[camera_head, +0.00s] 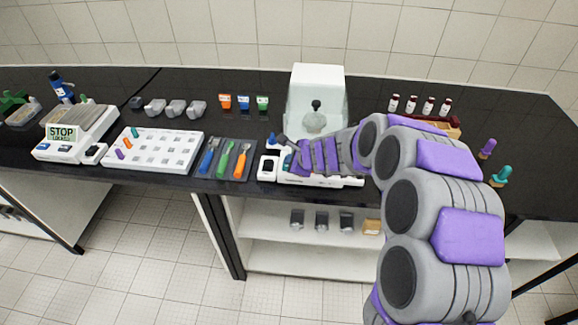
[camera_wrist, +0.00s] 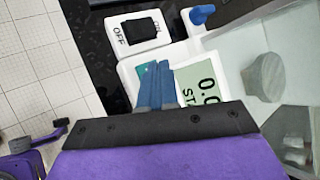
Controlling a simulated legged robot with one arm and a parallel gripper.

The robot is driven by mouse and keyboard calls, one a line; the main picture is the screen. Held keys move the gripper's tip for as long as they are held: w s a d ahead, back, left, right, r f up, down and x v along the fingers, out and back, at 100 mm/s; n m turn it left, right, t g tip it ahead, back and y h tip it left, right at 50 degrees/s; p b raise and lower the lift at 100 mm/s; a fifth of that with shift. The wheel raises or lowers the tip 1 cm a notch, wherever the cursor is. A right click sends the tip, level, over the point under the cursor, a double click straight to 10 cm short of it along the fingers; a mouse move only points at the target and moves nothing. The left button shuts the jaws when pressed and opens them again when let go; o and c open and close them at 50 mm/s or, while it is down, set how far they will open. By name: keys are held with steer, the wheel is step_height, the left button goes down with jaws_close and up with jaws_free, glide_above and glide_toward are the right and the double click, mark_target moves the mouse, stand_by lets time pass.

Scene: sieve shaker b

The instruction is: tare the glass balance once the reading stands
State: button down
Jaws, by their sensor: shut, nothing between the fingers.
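The glass balance (camera_head: 317,84) is a white unit with a clear chamber in the middle of the bench; a grey knob-topped piece (camera_head: 314,121) stands inside. My arm covers part of the balance front in the head view.
A white switch box marked OFF (camera_wrist: 140,30) sits close beside the panel, with a blue knob (camera_wrist: 203,14) nearby. Left are brushes on a dark mat (camera_head: 224,158), a white rack (camera_head: 153,150) and a unit displaying STOP (camera_head: 62,133). Several small bottles (camera_head: 420,106) stand right.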

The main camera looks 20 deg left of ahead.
steer(key=shift+f+b, duration=0.4)
steer(key=shift+f, duration=0.05)
stand_by(0.4)
stand_by(0.3)
steer(key=shift+r+p, duration=0.9)
steer(key=shift+p, duration=0.05)
steer(key=shift+r, duration=0.1)
step_height(320, 180, up, 5)
steer(key=p, duration=0.5)
stand_by(0.4)
